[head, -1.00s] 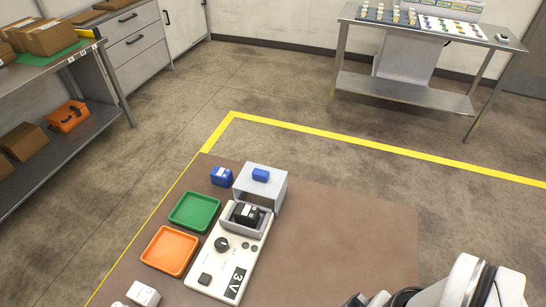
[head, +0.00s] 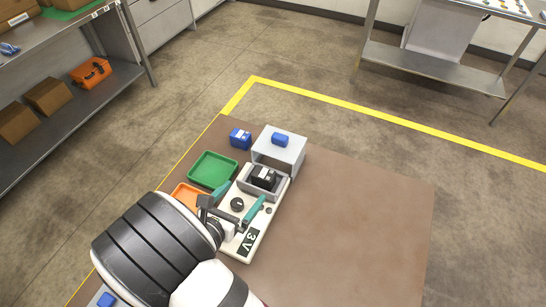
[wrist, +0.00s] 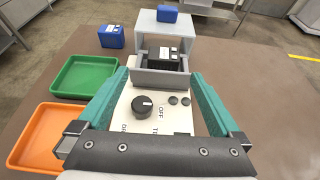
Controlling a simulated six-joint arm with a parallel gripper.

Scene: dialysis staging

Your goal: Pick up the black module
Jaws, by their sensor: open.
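The black module (head: 263,178) sits in a grey cradle (head: 281,190) at the far end of a white device with a knob and a display. It also shows in the wrist view (wrist: 163,58), with a white label on top. The cradle's front wall hides its lower part. My gripper (head: 238,193) is open, its teal fingers spread above the white device (head: 247,240). In the wrist view my gripper (wrist: 160,85) points toward the module, which lies beyond the fingertips and between their lines. Nothing is between the fingers.
A grey stand (head: 290,152) with a blue block (head: 280,140) on top is just behind the cradle. Another blue block (head: 240,138) stands left of it. A green tray (head: 212,170) and an orange tray (head: 186,196) lie left. The table's right side is clear.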

